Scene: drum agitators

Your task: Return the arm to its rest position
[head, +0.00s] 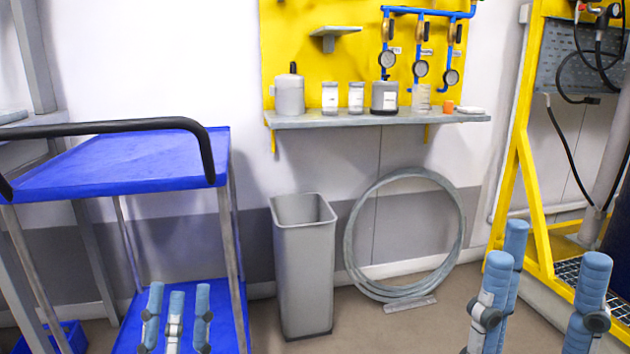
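My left gripper (178,290) is low in the head view, in front of the blue cart. Its three light-blue fingers point up, straight and apart, with nothing between them. My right gripper (546,264) is at the lower right, in front of the yellow frame. Two of its fingers stand at the left and one at the right, with a wide empty gap between. The palms of both grippers and most of both arms are below the picture or out of view.
A blue cart (120,160) with a black handle stands at the left. A grey bin (305,260) and a coiled hose (351,240) are by the wall. A shelf (350,121) holds several containers. A yellow frame (535,195) is at the right. Floor shows between the grippers.

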